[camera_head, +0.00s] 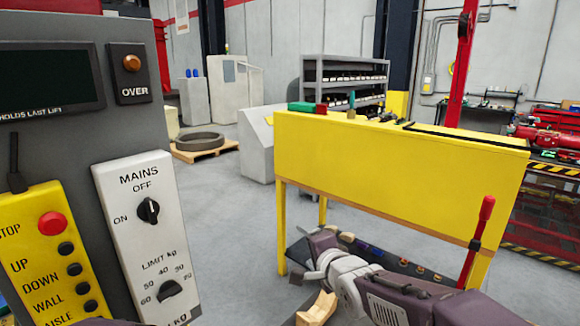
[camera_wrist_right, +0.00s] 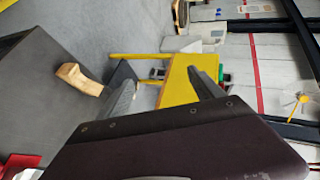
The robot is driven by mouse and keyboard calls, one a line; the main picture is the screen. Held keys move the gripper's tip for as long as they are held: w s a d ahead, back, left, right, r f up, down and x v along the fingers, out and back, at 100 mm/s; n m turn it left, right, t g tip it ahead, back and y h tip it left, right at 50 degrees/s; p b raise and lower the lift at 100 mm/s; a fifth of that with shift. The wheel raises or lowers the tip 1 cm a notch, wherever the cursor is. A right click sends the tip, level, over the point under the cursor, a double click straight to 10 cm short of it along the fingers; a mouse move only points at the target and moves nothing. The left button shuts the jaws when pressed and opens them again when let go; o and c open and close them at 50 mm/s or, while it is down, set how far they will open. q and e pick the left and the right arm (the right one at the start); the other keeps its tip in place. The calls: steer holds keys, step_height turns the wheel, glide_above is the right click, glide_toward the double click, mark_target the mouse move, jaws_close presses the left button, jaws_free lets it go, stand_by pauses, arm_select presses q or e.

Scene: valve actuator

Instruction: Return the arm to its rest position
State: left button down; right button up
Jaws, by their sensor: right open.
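My right arm (camera_head: 400,300) comes in from the lower right in the head view, in front of the yellow bench. My right gripper (camera_head: 316,266) is at its far end, low and near the bench's front left leg; its fingertips are hard to make out there. In the right wrist view the gripper (camera_wrist_right: 163,88) shows two grey fingers wide apart, with nothing between them close up. The yellow bench (camera_wrist_right: 178,80) lies beyond them. My left gripper is not in view.
A grey cabinet (camera_head: 75,130) with a white MAINS panel (camera_head: 142,240) and yellow pendant (camera_head: 50,262) stands close at left. The yellow bench (camera_head: 390,165) is ahead. A wooden handle (camera_wrist_right: 80,78) lies near the right gripper. A red-handled lever (camera_head: 486,210) rises at right. Open floor lies between cabinet and bench.

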steer(key=s+d+f+n+g+h+p, duration=0.1)
steer(key=s+d+f+n+g+h, duration=0.15)
steer(key=s+d+f, duration=0.45)
steer(key=s+d+f+n+g+h, duration=0.1)
steer(key=s+d+f+g+h, duration=0.1)
steer(key=s+d+f+g, duration=0.45)
steer(key=s+f+n+g, duration=0.2)
steer(key=s+f+n, duration=0.7)
steer(key=s, duration=0.2)
steer(key=shift+s+d+g, duration=0.2)
steer(key=shift+d+g, duration=0.1)
steer(key=shift+g, duration=0.1)
steer(key=shift+y, duration=0.25)
